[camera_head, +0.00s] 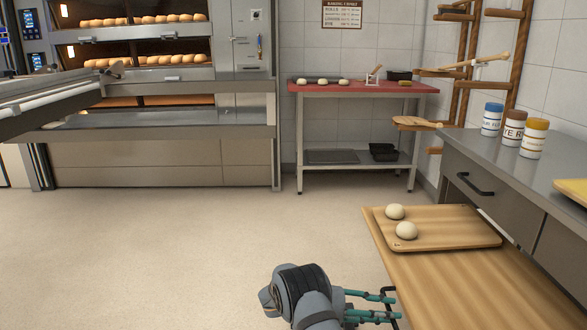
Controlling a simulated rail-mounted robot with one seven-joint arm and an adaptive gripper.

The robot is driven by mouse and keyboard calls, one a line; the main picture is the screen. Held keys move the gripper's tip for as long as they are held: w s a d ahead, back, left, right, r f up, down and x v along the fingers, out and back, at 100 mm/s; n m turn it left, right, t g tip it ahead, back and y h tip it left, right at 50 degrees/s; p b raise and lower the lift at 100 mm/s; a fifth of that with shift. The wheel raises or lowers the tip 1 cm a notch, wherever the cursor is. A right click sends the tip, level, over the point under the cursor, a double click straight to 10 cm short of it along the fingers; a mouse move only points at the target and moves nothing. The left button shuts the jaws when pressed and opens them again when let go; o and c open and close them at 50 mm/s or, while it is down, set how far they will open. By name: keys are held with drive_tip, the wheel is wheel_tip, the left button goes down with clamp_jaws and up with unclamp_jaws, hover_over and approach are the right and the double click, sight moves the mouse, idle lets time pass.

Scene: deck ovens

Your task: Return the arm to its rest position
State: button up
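My gripper (393,306) is at the bottom centre of the head view, with its teal fingers pointing right. The fingers stand apart and nothing shows between them. Part of my grey arm shows behind it, cut off by the bottom edge. The gripper appears in front of the left edge of a wooden surface (460,290); I cannot tell its height above it. Farther back on that surface lies a wooden board (460,230) with two pale dough balls, one (395,212) behind the other (406,230).
A grey counter (545,165) with several lidded jars (514,130) stands at right. A red-topped table (365,88) with dough pieces stands at the back. Deck ovens (150,160) holding loaves fill the back left, with a long loader-like frame (60,100) before them. The floor (180,260) between is clear.

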drive_tip(key=shift+x, duration=0.8)
drive_tip(key=shift+d, duration=0.2)
drive_tip(key=shift+a, duration=0.35)
drive_tip(key=v, duration=1.2)
drive_tip(key=x, duration=0.6)
